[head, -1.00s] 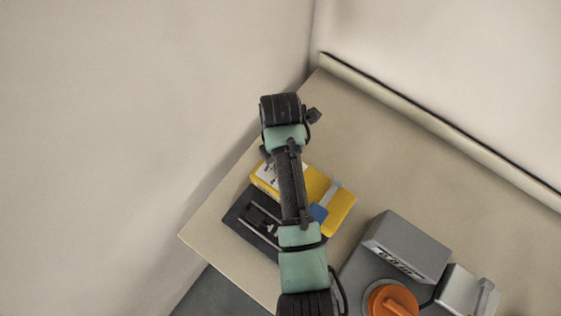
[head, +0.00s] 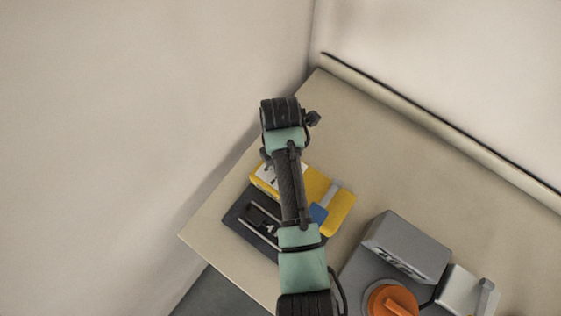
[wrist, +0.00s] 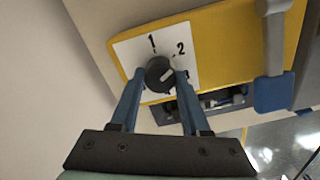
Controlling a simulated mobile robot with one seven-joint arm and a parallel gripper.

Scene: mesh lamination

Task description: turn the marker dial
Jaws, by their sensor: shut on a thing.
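The marker dial (wrist: 160,74) is a round dark knob with a pale pointer line, on a white plate (wrist: 136,48) marked 1 and 2. The plate sits on a yellow device (wrist: 228,40), which also shows in the head view (head: 341,213). In the wrist view the pointer line slants toward the upper right, below the 2. My gripper (wrist: 160,78) has its blue fingers on either side of the dial and is shut on it. In the head view my arm hides the dial and the gripper's fingertips.
A dark tray with rails (head: 240,218) lies beside the yellow device. A grey lever with a blue end (wrist: 273,92) stands at the device's right. A grey machine with an orange knob (head: 392,300) is at the lower right. The table's back right is clear.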

